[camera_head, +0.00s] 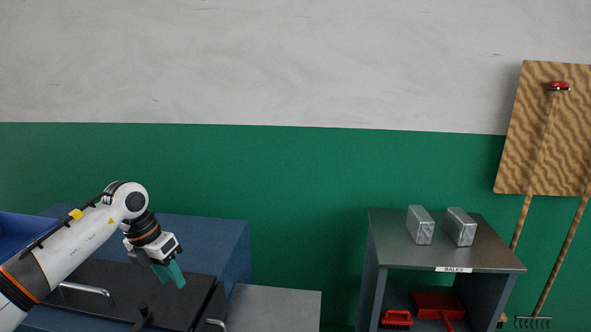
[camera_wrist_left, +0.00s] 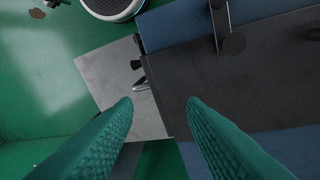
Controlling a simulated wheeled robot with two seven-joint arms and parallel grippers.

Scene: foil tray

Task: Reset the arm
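My left arm comes in from the left in the head view, bent at the elbow, with its gripper (camera_head: 170,272) pointing down over the dark lid (camera_head: 150,290) of a blue machine (camera_head: 225,240). In the left wrist view the two teal fingers of this gripper (camera_wrist_left: 160,103) stand well apart with nothing between them. The dark lid (camera_wrist_left: 255,85) lies beyond the fingers there, apart from them as far as I can see. My right gripper is in neither view. I see no foil tray that I can make out.
A grey shelf unit labelled BALES (camera_head: 450,270) stands at right, with two silver blocks (camera_head: 420,226) on top and red items (camera_head: 435,305) below. Metal handles (camera_head: 85,292) stick out from the machine. A grey slab (camera_head: 275,305) lies right of it. A brown board (camera_head: 545,130) hangs on the wall.

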